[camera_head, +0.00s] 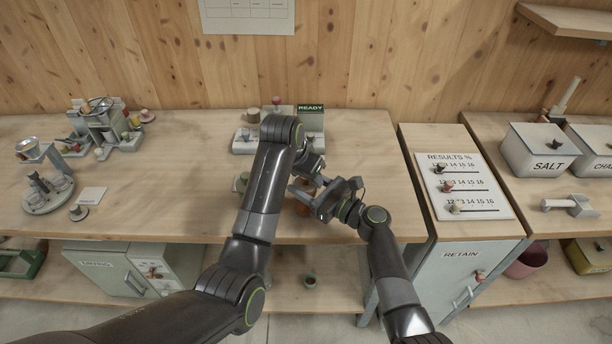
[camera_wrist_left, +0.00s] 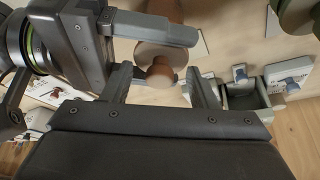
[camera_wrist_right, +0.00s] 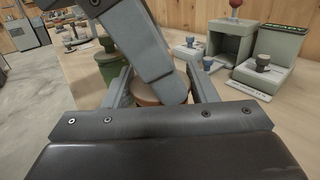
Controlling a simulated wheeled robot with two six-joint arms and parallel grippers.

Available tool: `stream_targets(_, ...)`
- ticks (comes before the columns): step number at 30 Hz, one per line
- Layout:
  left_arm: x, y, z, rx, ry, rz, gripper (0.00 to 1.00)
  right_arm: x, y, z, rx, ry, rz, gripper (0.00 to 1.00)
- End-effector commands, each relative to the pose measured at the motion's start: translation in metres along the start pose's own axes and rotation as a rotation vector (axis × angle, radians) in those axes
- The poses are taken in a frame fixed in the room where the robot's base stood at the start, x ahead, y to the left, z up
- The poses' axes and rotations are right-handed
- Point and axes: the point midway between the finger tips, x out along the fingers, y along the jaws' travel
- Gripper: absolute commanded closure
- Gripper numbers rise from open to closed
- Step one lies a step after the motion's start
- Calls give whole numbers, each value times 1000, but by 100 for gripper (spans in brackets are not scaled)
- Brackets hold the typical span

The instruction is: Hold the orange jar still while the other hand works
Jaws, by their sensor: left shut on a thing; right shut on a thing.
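The orange jar (camera_head: 303,209) stands at the front middle of the bench, mostly hidden behind my grippers in the head view. In the left wrist view its orange-brown body (camera_wrist_left: 166,9) shows at the top, with a round tan lid (camera_wrist_left: 150,52) and its knob (camera_wrist_left: 160,72). My right gripper (camera_head: 308,196) is shut on the jar's body. My left gripper (camera_wrist_left: 162,80) is shut around the lid, just above the right one. In the right wrist view the jar's pale top (camera_wrist_right: 148,88) lies between the right fingers, partly covered by the left gripper.
A green container (camera_wrist_right: 108,66) stands close beside the jar. A small grey device with a READY sign (camera_head: 311,108) is behind. A scale and turntable (camera_head: 48,195) are at the left. The RESULTS board (camera_head: 463,186) lies on the cabinet at right. The bench between is mostly clear.

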Motion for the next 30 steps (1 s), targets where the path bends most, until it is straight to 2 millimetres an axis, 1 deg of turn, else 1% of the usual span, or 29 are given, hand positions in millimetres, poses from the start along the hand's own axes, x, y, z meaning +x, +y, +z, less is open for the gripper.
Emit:
stream_targets(1,-8,4,-7,6,15,6,82,-4,-2,-12,4,25,-10,89)
stream_targets(2,-9,4,-7,6,15,6,100,-4,-2,-12,5,26,-10,89)
stream_targets(19,-13,4,-11,7,22,-3,100,-4,0,-13,6,27,-7,89)
stream_targets(27,-20,4,-14,7,26,-125,100,-4,0,-14,6,28,-6,89)
stream_targets(30,-20,3,-14,6,26,-140,100,-5,0,-14,6,28,-6,89)
